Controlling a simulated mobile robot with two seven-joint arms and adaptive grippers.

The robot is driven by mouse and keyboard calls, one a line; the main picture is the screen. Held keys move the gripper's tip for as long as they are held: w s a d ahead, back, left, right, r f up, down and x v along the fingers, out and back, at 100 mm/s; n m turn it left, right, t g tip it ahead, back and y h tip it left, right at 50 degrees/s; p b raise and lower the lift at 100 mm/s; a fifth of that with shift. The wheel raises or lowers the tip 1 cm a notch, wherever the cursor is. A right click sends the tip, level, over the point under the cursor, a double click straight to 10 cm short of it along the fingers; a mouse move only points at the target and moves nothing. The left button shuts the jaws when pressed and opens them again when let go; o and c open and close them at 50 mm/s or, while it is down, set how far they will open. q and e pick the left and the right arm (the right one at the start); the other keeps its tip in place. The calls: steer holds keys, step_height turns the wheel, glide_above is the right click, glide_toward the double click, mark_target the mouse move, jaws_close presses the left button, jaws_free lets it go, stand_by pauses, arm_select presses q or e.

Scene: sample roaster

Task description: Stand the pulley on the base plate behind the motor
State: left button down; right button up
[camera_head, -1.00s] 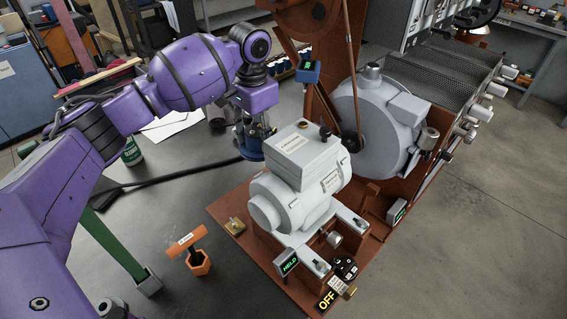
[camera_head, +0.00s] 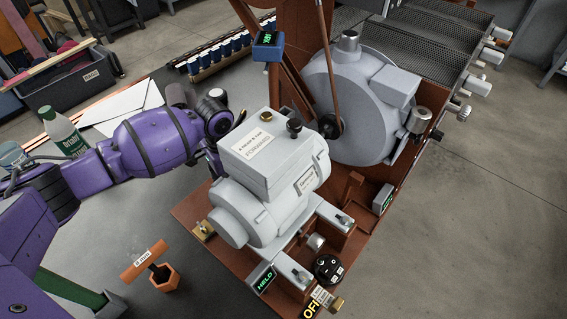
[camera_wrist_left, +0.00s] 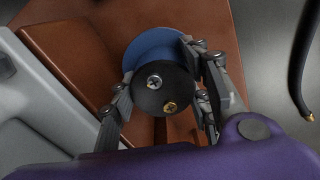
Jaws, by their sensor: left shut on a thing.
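The grey motor (camera_head: 255,190) stands on the rust-brown base plate (camera_head: 197,240) in the head view. My left arm reaches in behind the motor, and its gripper is hidden there by the motor. In the left wrist view my left gripper (camera_wrist_left: 160,103) is shut on a round piece, which I take for the pulley (camera_wrist_left: 157,94). It has a black face with a silver and a brass screw, and a blue rim behind. The brown base plate (camera_wrist_left: 70,35) lies beyond it. I cannot tell whether the pulley touches the plate. My right gripper is not in view.
A T-handled tool (camera_head: 143,259) stands in an orange holder left of the plate. A green bottle (camera_head: 62,135) and a white envelope (camera_head: 125,105) are near my left arm. The large grey blower housing (camera_head: 355,100) and an upright brown frame stand behind the motor.

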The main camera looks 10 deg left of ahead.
arm_select(q)
steer(key=shift+w+f, duration=0.1)
steer(key=shift+f, duration=1.9)
steer(key=shift+f, duration=0.1)
steer(key=c, duration=0.9)
jaws_free()
steer(key=shift+f, duration=0.1)
steer(key=shift+c, duration=0.2)
step_height(320, 180, up, 12)
steer(key=shift+f+p, duration=0.1)
steer(key=shift+p, duration=0.35)
steer(key=shift+r, duration=0.25)
